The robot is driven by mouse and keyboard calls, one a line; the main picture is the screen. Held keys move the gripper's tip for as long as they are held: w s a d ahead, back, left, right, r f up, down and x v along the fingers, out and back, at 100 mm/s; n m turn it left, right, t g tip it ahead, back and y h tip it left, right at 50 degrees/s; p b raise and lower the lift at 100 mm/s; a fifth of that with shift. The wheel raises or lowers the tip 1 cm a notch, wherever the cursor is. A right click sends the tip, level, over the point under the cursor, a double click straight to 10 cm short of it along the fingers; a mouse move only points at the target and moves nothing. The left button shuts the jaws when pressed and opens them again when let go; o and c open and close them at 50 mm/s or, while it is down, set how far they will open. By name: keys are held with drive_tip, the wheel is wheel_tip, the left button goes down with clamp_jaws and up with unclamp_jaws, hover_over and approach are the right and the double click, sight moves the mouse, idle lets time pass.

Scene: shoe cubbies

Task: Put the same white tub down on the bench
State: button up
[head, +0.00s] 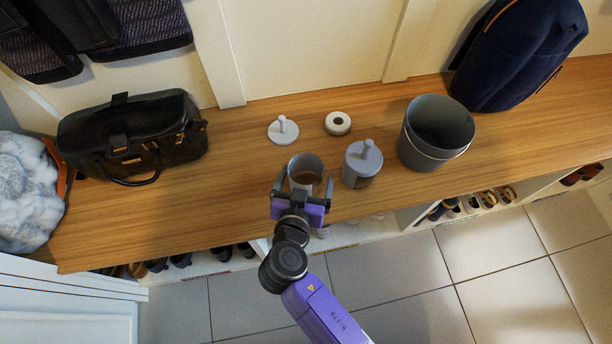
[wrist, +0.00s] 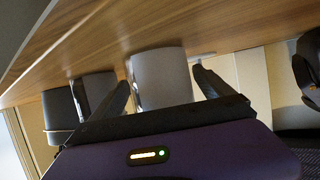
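The white tub (head: 306,161), pale grey-white and without a lid, is upright near the bench's front edge, with its open top facing up. It appears to rest on the wooden bench (head: 236,214). My gripper (head: 305,182) has a finger on each side of the tub. Narrow gaps seem to show between fingers and tub, so it looks open around it. In the wrist view the tub (wrist: 161,77) is between the dark fingertips, its base end against the wood. The lower part of the tub is partly hidden by my gripper in the head view.
A lidded grey canister (head: 362,163) stands just right of the tub, with a grey bucket (head: 425,150) beyond. A white knobbed lid (head: 283,134) and a white roll (head: 338,123) lie behind. A black bag (head: 130,140) is left; bench between bag and tub is clear.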

drive_tip(key=shift+r, duration=0.15)
drive_tip(key=shift+s+r+p, duration=0.15)
drive_tip(key=shift+p, duration=0.15)
drive_tip(key=p+v, duration=0.2)
drive_tip(key=v, duration=0.9)
drive_tip(key=shift+s+a+r, duration=0.15)
drive_tip(key=shift+s, duration=0.15)
